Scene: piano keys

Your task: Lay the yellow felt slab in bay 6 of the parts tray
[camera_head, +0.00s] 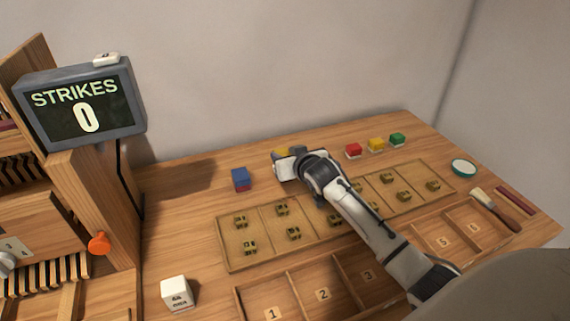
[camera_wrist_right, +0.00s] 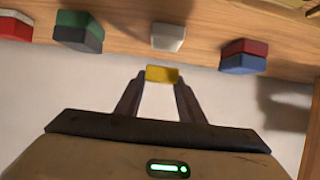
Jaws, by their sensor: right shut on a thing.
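My right gripper (camera_head: 286,167) is over the back of the table in the head view. In the right wrist view its two fingers (camera_wrist_right: 161,82) are closed on the yellow felt slab (camera_wrist_right: 162,73). In the head view only a bit of yellow (camera_head: 279,155) shows beside the gripper. The parts tray lies at the front, with numbered bays; bay 6 (camera_head: 480,238) is at its right end and looks empty. My right arm hides bay 4 and part of the middle of the tray. My left gripper is not in view.
A blue-and-red block (camera_head: 241,179) stands left of the gripper; red (camera_head: 353,151), yellow (camera_head: 376,145) and green (camera_head: 397,139) blocks stand right. A white block (camera_wrist_right: 168,37) shows in the wrist view. A wooden board (camera_head: 262,240) with small brass pieces lies between. A brush (camera_head: 497,210) lies near bay 6.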

